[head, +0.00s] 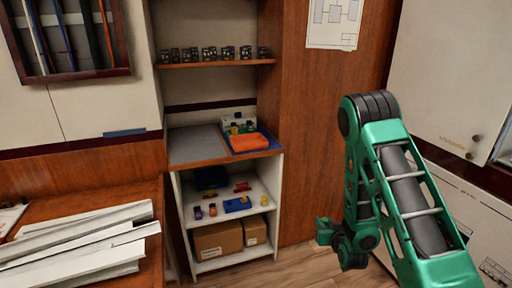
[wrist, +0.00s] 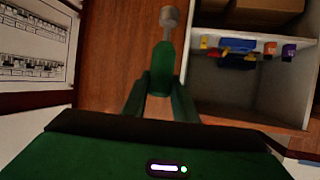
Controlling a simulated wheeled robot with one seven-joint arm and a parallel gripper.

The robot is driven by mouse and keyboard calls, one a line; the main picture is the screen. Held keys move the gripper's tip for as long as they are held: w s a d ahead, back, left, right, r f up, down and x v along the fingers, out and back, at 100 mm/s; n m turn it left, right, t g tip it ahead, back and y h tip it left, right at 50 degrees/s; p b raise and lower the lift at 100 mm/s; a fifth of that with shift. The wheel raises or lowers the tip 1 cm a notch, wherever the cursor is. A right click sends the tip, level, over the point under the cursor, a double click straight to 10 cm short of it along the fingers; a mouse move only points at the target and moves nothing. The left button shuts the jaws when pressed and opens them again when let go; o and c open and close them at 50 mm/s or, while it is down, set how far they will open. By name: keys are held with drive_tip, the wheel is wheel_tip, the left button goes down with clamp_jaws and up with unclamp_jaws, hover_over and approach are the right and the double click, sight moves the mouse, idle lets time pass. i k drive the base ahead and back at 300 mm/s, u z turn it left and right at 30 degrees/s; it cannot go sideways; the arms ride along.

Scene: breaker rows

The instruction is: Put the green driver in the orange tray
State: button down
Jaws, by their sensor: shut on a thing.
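The green driver (wrist: 161,68) is between the fingers of my gripper (wrist: 160,92) in the wrist view, with its grey end pointing away from the palm. My gripper is shut on its green handle. In the head view my gripper (head: 327,232) hangs right of the shelf unit, apart from it; the driver cannot be made out there. The orange tray (head: 249,143) lies on the wooden counter of the shelf unit, on or against a blue piece (head: 270,138). I cannot see inside the tray clearly.
A grey mat (head: 196,145) lies left of the tray. A higher shelf (head: 215,65) above the counter bears several small dark items. The lower white shelf (head: 216,221) holds small coloured items. Cardboard boxes (head: 217,240) stand below. White trunking (head: 85,245) lies at left.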

sight(248, 142)
drive_tip(key=z, duration=0.05)
drive_tip(key=i, duration=1)
drive_tip(key=u, duration=0.05)
